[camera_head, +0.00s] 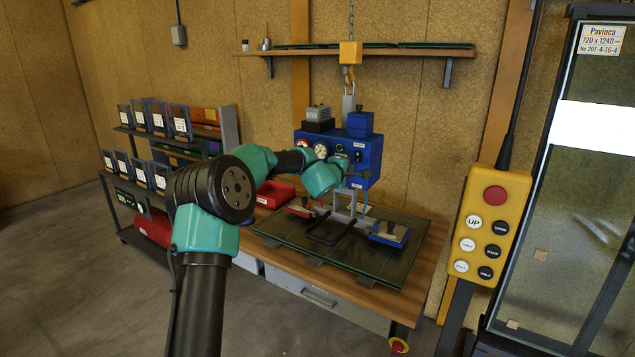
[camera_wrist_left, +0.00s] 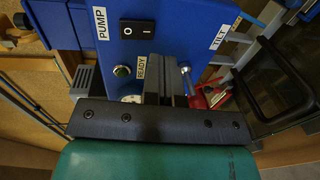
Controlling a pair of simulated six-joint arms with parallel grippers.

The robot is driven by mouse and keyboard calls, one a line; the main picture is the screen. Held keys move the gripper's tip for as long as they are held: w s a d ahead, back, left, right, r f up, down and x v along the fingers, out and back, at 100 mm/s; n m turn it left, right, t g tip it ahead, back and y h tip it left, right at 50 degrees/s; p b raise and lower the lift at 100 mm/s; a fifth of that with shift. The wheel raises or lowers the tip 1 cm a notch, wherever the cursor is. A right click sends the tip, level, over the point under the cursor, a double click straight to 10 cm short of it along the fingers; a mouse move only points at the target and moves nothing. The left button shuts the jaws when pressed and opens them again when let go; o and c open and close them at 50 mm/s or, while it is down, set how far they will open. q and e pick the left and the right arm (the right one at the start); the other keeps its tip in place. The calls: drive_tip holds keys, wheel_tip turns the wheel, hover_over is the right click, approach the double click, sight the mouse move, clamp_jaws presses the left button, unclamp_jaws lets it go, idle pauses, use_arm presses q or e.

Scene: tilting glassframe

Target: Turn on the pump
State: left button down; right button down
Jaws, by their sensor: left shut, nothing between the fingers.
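The blue pump unit (camera_head: 372,150) hangs over the bench, with round gauges on its front. In the left wrist view, its panel carries a PUMP label (camera_wrist_left: 101,24) beside a black rocker switch (camera_wrist_left: 137,29) marked O and I. Which way the rocker is pressed, I cannot tell. My left gripper (camera_head: 352,175) is in front of the unit. In the left wrist view its fingers (camera_wrist_left: 165,82) are shut and empty, just below the switch and apart from it. My right gripper is not in view.
A TILT label (camera_wrist_left: 220,38) and a lever (camera_wrist_left: 185,68) are right of the fingers. Below the unit, a glass pane (camera_head: 400,272) lies on the bench with suction pads. A yellow button pendant (camera_head: 483,255) stands at right. A red bin (camera_head: 273,191) is left of the pane.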

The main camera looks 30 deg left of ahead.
use_arm(q)
drive_tip(key=s+f, duration=0.1)
drive_tip(key=s, duration=0.8)
drive_tip(key=shift+s+d, duration=0.15)
drive_tip(key=shift+d, duration=0.05)
drive_tip(key=s+d+f+m+g+h, duration=0.1)
drive_tip(key=s+d+f+m+g, duration=0.2)
drive_tip(key=f, duration=0.6)
drive_tip(key=s+d+f+g+h, duration=0.15)
drive_tip(key=s+d+f, duration=0.25)
drive_tip(key=f, duration=0.6)
drive_tip(key=s+d+f+m+g+h, duration=0.15)
drive_tip(key=s+d+f+g, duration=0.25)
drive_tip(key=f, duration=0.5)
drive_tip(key=s+d+f+m+g, duration=0.3)
drive_tip(key=s+f+m, duration=0.3)
drive_tip(key=s+f, duration=0.5)
drive_tip(key=s+d+f+m+g, duration=0.4)
drive_tip(key=s+f, duration=0.6)
drive_tip(key=s, duration=0.5)
drive_tip(key=shift+s+d+f+m, duration=0.15)
drive_tip(key=shift+d+f+m, duration=0.25)
drive_tip(key=shift+d+m, duration=0.7)
